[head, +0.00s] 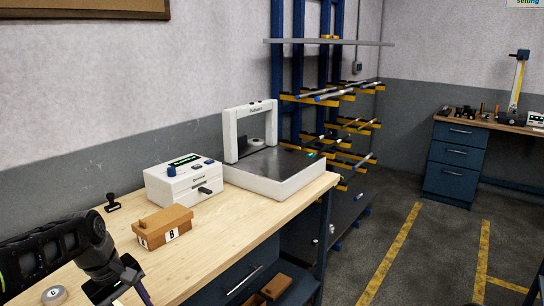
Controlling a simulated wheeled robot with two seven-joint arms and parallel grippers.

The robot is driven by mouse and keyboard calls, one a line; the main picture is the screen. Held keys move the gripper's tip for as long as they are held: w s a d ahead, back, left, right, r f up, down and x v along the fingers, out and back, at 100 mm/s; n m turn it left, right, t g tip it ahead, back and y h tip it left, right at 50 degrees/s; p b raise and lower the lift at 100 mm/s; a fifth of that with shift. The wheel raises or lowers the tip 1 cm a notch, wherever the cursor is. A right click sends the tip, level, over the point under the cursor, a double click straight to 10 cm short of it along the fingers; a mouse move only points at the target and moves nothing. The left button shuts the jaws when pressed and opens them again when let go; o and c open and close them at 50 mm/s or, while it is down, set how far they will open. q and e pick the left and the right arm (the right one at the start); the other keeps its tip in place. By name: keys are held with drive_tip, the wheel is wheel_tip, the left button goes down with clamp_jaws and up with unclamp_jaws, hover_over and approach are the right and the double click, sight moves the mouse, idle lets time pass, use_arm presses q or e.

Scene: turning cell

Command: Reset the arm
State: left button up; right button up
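My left arm comes in at the lower left, over the near end of the wooden workbench (244,222). My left gripper (122,292) points down at the bottom edge of the head view. Its fingertips are cut off or hidden, so its opening does not show. I see nothing clearly held in it. My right arm and gripper are outside the view.
On the bench are a brown box labelled B (165,226), a white display unit (184,181), a white-framed machine (275,172), a black handled item (112,203) and a round roll (54,295). A bar rack (330,96) stands behind; open floor lies right.

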use_arm(q)
drive_tip(key=s+d+f+m+h, duration=0.1)
drive_tip(key=d+f+m, duration=0.1)
drive_tip(key=d+f, duration=0.45)
drive_tip(key=s+d+f+m, duration=0.1)
drive_tip(key=s+d+f, duration=0.15)
drive_tip(key=f, duration=0.65)
drive_tip(key=d+f+m+h, duration=0.1)
drive_tip(key=d+f+m, duration=0.1)
drive_tip(key=d+f, duration=0.5)
drive_tip(key=s+d+f+m, duration=0.1)
drive_tip(key=s+d+f, duration=0.2)
drive_tip(key=s, duration=0.3)
drive_tip(key=s+d+f+m, duration=0.1)
drive_tip(key=s+d+f, duration=0.2)
drive_tip(key=s+f, duration=0.3)
drive_tip(key=s+d+f+m+g, duration=0.1)
drive_tip(key=s+d+f, duration=0.2)
drive_tip(key=s+f, duration=0.2)
drive_tip(key=s, duration=0.3)
drive_tip(key=shift+d+m+h, duration=0.3)
drive_tip(key=shift+m, duration=0.1)
drive_tip(key=shift+f, duration=0.1)
